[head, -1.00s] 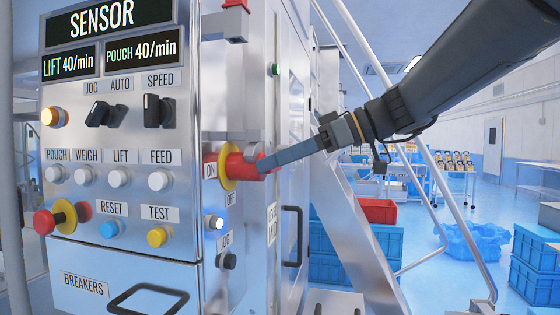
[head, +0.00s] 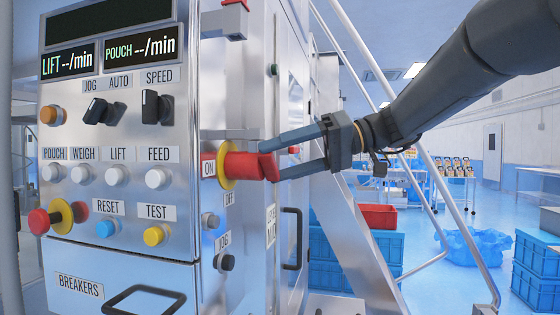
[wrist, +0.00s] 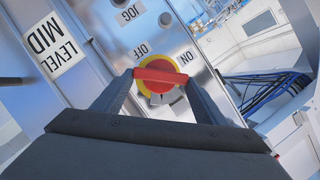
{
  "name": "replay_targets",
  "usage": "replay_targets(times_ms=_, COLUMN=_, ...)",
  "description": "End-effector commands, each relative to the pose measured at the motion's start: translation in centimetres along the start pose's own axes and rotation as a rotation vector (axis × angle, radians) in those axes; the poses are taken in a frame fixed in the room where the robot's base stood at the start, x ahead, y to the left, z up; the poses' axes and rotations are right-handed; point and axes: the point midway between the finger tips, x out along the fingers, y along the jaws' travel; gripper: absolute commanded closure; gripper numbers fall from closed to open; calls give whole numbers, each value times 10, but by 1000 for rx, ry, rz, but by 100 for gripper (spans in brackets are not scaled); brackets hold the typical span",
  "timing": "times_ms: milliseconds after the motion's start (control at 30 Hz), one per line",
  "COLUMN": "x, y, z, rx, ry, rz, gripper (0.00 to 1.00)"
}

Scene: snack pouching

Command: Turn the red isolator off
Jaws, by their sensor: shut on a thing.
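The red isolator (head: 246,165) has a yellow collar and sits on the side face of the control cabinet. Its ON label (head: 209,168) is beside it and its OFF label (head: 229,198) is below. My gripper (head: 272,160) is shut on the isolator's red handle, one finger above and one below in the head view. In the wrist view the red handle bar (wrist: 161,76) lies crosswise between the two fingertips, over the yellow disc. The ON and OFF labels show beyond it there.
The panel display (head: 108,55) reads dashes for lift and pouch. A red emergency-type knob (head: 40,221) and several buttons are on the front. A sloped metal rail (head: 352,240) and blue crates (head: 385,248) stand to the right.

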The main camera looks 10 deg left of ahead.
Motion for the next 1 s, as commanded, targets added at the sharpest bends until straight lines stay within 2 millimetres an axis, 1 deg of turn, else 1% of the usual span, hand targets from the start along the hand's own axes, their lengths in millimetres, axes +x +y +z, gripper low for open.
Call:
replay_targets(times_ms=200, x=0, y=2, z=0, rx=105, ry=1, rz=-43, gripper=57)
replay_targets(times_ms=400, x=0, y=3, z=0, rx=156, ry=1, rz=-65, gripper=57)
replay_targets(times_ms=900, x=0, y=3, z=0, rx=173, ry=2, rz=-71, gripper=57)
replay_targets(times_ms=933, x=0, y=3, z=0, rx=173, ry=2, rz=-71, gripper=33)
replay_targets(times_ms=1000, x=0, y=3, z=0, rx=172, ry=1, rz=-71, gripper=21)
